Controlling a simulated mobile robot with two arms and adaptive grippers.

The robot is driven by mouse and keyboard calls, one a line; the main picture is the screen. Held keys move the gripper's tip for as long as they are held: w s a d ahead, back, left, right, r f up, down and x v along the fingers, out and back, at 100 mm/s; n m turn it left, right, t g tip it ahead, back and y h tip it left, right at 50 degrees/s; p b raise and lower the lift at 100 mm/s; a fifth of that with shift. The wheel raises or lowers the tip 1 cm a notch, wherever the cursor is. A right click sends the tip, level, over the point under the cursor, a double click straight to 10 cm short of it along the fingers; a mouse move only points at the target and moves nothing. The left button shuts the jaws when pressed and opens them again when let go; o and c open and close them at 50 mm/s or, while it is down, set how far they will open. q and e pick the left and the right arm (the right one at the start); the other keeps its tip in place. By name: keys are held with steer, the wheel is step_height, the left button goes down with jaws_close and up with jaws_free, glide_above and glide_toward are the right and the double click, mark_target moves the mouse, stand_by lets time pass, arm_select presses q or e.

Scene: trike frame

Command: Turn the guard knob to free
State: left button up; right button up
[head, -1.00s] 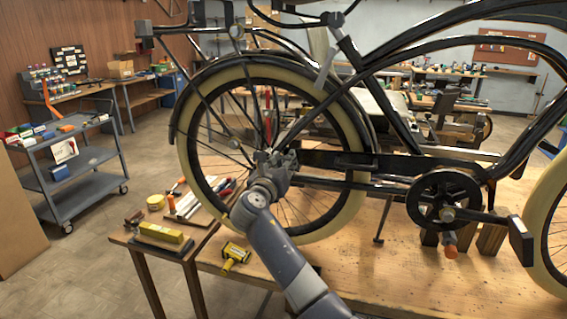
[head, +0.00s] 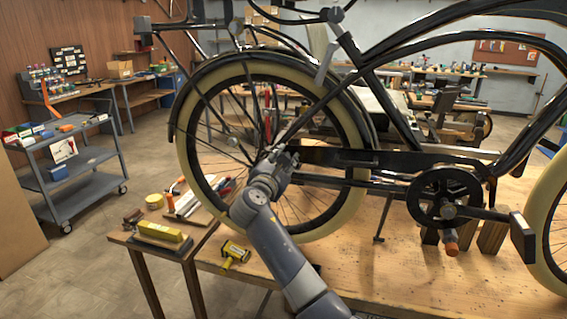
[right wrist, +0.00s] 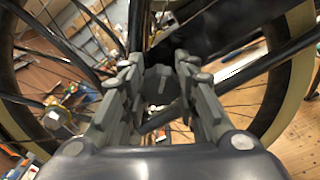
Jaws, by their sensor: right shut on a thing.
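The black bicycle frame (head: 405,125) stands over the wooden bench, with its cream-tyred rear wheel (head: 353,200) at the left. My right gripper (head: 282,160) is at the wheel's hub area, by the rear end of the dark chain guard (head: 335,158). In the right wrist view its two fingers (right wrist: 160,85) are shut on a dark, round-edged knob (right wrist: 160,88) with a raised ridge. In the head view the gripper hides the knob. The knob's marks or setting cannot be read. My left gripper is not in view.
The crank and chainring (head: 444,200) are to the right of the gripper. Spokes and frame tubes surround it closely. A yellow tool (head: 234,253) lies on the bench (head: 400,285) below. A grey cart (head: 85,165) stands at the left.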

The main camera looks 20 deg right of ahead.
steer(key=m+b, duration=0.1)
steer(key=m, duration=0.1)
steer(key=m+b, duration=0.2)
steer(key=m, duration=0.1)
steer(key=shift+f+m, duration=0.2)
steer(key=shift+m, duration=0.1)
steer(key=shift+m+b, duration=0.95)
steer(key=shift+m, duration=0.85)
steer(key=shift+r, duration=0.1)
steer(key=o, duration=1.1)
steer(key=v, duration=1.2)
